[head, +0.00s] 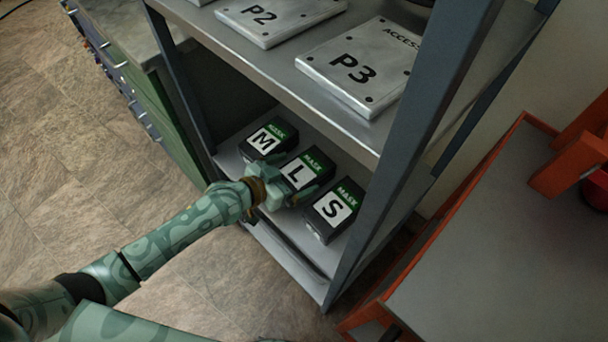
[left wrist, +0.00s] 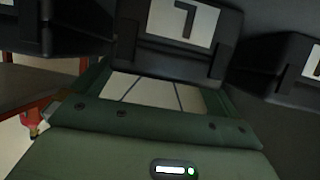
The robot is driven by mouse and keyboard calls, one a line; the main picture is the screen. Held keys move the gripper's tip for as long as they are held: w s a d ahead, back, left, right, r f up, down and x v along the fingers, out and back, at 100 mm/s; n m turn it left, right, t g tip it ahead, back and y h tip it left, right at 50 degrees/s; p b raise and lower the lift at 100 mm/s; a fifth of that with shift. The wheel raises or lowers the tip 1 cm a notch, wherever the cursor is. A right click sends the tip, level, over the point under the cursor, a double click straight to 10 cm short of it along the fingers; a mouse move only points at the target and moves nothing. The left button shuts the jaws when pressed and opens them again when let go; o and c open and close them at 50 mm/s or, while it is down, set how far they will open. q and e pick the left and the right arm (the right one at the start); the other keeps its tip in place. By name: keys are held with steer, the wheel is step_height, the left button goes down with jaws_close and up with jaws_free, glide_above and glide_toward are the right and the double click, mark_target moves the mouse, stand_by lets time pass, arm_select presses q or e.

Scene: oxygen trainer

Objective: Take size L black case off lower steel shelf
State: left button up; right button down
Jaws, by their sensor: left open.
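The size L black case (head: 312,164) sits in the middle of a row on the lower steel shelf (head: 285,250), with a white L label and a green strip. The M case (head: 264,140) is to its left and the S case (head: 333,211) to its right. My left gripper (head: 282,187) is open at the front of the L case and hides part of it. In the left wrist view the L case (left wrist: 186,58) stands just ahead of the gripper, its label upside down. I cannot tell whether the fingers touch it. My right gripper is not in view.
The upper shelf (head: 240,62) overhangs the cases and holds plates P2 (head: 283,18) and P3 (head: 358,66). A blue-grey shelf post (head: 400,150) stands right of the S case. An orange-framed grey table (head: 510,240) is at the right. A green cabinet (head: 140,95) is at the left.

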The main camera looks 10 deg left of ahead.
mark_target(298, 173)
arm_select(q)
steer(key=shift+w+d+f, duration=0.4)
steer(key=shift+w+f, duration=0.1)
steer(key=shift+w, duration=0.05)
steer(key=shift+w+d, duration=0.15)
steer(key=shift+w, duration=0.1)
steer(key=shift+r, duration=0.1)
steer(key=c, duration=1.3)
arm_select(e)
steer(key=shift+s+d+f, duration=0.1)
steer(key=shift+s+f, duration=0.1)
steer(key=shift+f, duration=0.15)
